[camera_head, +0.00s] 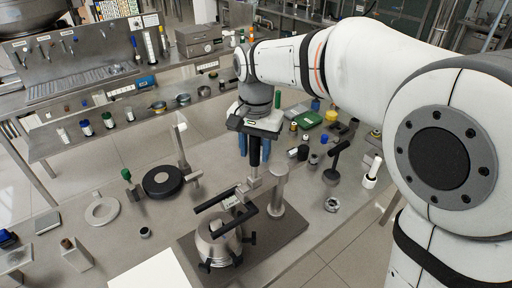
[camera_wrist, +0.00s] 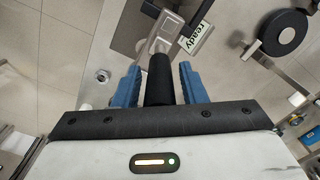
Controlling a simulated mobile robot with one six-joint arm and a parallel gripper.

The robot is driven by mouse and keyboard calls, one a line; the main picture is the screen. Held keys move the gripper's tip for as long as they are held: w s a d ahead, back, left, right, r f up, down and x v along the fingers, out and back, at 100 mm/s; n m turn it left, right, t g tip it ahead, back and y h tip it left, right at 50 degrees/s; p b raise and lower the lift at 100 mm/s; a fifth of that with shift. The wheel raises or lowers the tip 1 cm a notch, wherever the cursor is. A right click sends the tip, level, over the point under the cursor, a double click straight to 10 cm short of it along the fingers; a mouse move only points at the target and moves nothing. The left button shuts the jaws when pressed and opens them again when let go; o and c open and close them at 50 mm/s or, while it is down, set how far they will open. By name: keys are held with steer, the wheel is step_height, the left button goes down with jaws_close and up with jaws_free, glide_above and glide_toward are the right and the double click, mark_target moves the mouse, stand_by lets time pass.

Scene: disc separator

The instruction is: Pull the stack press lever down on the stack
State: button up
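The stack press lever has a black handle (camera_head: 254,152) standing upright from a metal bracket beside a grey post (camera_head: 278,192). Its black forked arm (camera_head: 222,199) reaches over the metal disc stack (camera_head: 218,243), which has black clamp knobs around it. My gripper (camera_head: 255,146) points down over the handle. In the wrist view, the handle (camera_wrist: 160,80) stands between my two blue fingers (camera_wrist: 160,86). A gap shows on the left side and a narrower one on the right, so the fingers look open around it. The stack is not clearly visible in the wrist view.
A small "ready" sign (camera_wrist: 195,38) is near the lever. A black disc on a stand (camera_head: 162,181) and a pale ring (camera_head: 102,211) lie to the left. Small parts and a green case (camera_head: 305,120) are behind on the right. A white sheet (camera_head: 150,272) lies at the front.

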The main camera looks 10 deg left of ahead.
jaws_close()
